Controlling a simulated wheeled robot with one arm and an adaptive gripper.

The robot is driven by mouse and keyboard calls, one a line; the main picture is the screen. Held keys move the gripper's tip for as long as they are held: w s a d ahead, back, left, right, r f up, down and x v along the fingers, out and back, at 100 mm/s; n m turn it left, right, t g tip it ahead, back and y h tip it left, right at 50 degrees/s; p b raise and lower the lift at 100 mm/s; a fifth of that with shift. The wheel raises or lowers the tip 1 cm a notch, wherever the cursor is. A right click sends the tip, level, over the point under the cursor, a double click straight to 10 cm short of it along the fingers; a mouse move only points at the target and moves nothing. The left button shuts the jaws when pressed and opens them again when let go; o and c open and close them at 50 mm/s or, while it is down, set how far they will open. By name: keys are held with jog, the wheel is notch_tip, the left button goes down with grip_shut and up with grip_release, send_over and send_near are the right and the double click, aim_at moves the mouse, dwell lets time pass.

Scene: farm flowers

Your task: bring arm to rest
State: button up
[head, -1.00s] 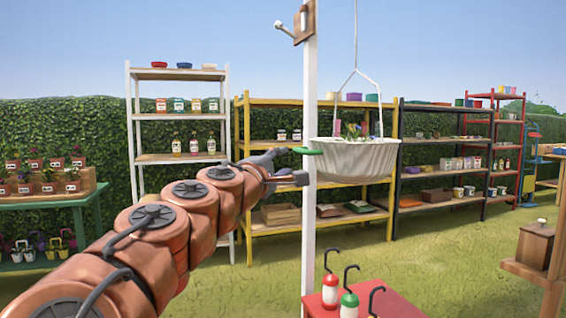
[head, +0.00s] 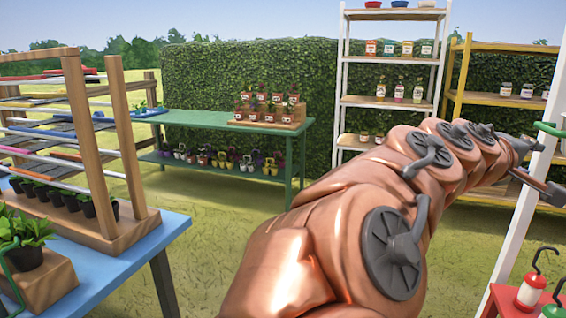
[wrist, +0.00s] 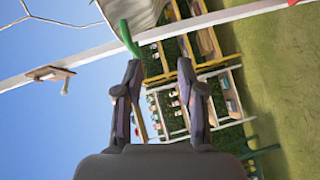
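My gripper (wrist: 159,68) is open in the wrist view. Its two dark fingers stand apart with nothing between them. My copper arm reaches to the right in the head view, where the gripper (head: 543,170) is beside the white post (head: 524,205), partly cut off by the picture edge. A green piece (wrist: 129,38) shows just beyond the left fingertip in the wrist view; I cannot tell whether they touch. It also shows at the right edge of the head view (head: 551,129). Part of the white hanging basket (wrist: 128,10) is at the top of the wrist view.
A blue table (head: 150,232) with a wooden rack (head: 130,160) and potted plants is at left. A green table (head: 205,122) with pots stands at the hedge. White shelving (head: 340,75) is behind my arm. A red stand (head: 505,303) with lantern-like bottles is at lower right. Open grass lies between.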

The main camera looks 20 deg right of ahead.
jog(key=s+a+f+m+y+p, duration=0.1)
jog(key=a+f+y+p, duration=0.5)
jog(key=a, duration=0.4)
jog(key=a+f+y+p, duration=0.4)
jog(key=a+y+p, duration=0.1)
jog(key=a+p, duration=0.4)
jog(key=s+a+n+g+y+p, duration=0.1)
jog(key=s+a+g+y+p, duration=0.1)
jog(key=s+a, duration=0.3)
jog(key=s+a+g+y+p, duration=0.1)
jog(key=s+a+y+p, duration=0.2)
jog(key=a, duration=1)
jog(key=s+p, duration=0.2)
jog(key=shift+f+n+g+p, duration=0.3)
jog(key=shift+f+n+g, duration=0.05)
jog(key=shift+n+g, duration=0.05)
